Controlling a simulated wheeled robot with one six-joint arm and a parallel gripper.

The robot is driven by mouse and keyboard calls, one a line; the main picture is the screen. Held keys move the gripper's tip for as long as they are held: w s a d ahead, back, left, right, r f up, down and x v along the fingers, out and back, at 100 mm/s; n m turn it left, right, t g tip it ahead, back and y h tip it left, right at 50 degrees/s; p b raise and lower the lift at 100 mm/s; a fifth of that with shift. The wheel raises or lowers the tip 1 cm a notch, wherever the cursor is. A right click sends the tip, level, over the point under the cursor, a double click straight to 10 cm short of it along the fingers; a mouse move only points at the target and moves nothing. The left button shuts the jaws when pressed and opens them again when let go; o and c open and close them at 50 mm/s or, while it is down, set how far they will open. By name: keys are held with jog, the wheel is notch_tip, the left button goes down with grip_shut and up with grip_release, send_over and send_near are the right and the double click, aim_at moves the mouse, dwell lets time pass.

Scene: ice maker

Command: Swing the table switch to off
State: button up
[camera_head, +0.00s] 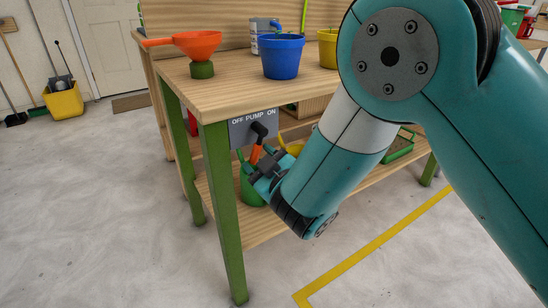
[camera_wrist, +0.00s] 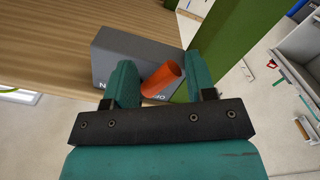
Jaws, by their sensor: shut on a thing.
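The grey switch box (camera_head: 240,131) is fixed to the near side of the wooden table, under its top. It reads OFF at left, PUMP in the middle and ON at right. Its lever has a black pivot and an orange handle (camera_head: 256,152) that hangs down, its lower end slightly left. My gripper (camera_head: 255,170) reaches in from the lower right and is shut on the handle. In the wrist view the orange handle (camera_wrist: 163,80) lies between my two teal fingers (camera_wrist: 166,72), before the grey box (camera_wrist: 130,55). The fingers cover part of the lettering.
The green table leg (camera_head: 222,210) stands close left of my gripper. A green pot (camera_head: 250,190) is behind it on the lower shelf. A blue pot (camera_head: 282,57) and an orange funnel (camera_head: 197,44) stand on top. The floor in front is clear.

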jog(key=shift+o, duration=0.2)
jog(key=shift+s+a+r+y, duration=0.25)
jog(key=shift+a+r+y, duration=0.15)
jog(key=shift+a+r, duration=0.35)
jog(key=o, duration=0.4)
jog(key=shift+d+r, duration=0.15)
jog(key=shift+r, duration=0.05)
jog(key=b, duration=0.1)
jog(key=s+d+b, duration=0.1)
jog(key=shift+s+f+b, duration=0.2)
jog(key=shift+f+b, duration=0.05)
jog(key=shift+b, duration=0.1)
jog(key=b+v, duration=0.5)
jog(key=shift+s+d+r, duration=0.1)
jog(key=shift+s+d, duration=0.05)
jog(key=shift+d, duration=0.1)
